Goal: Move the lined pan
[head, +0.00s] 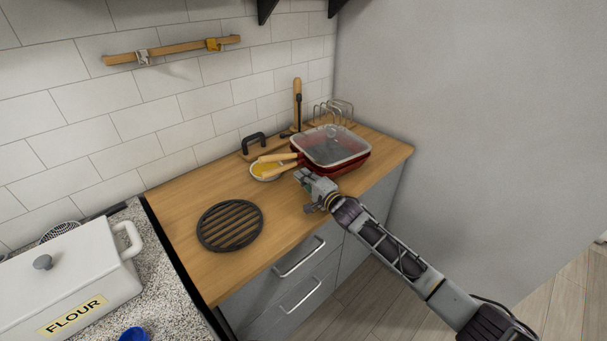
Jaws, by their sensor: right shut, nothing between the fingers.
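A red square pan (349,170) with a clear lid-like top (330,145) stands at the back right of the wooden counter. Two light wooden handles (277,157) reach left from it, one above the other; I cannot tell whether these are two stacked pans. My right gripper (299,175) is just in front of the pan's left corner, close to the handles' inner ends. It is shut with nothing in it. Whether it touches the pan cannot be told. The pan's inside is hard to make out. My left gripper is not in view.
A small yellow-filled dish (262,173) sits under the handle ends. A round black trivet (230,225) lies on the wooden counter (180,189). A wire rack (340,109) stands behind the pan. A white flour bin (75,280) is at lower left. The counter's front middle is clear.

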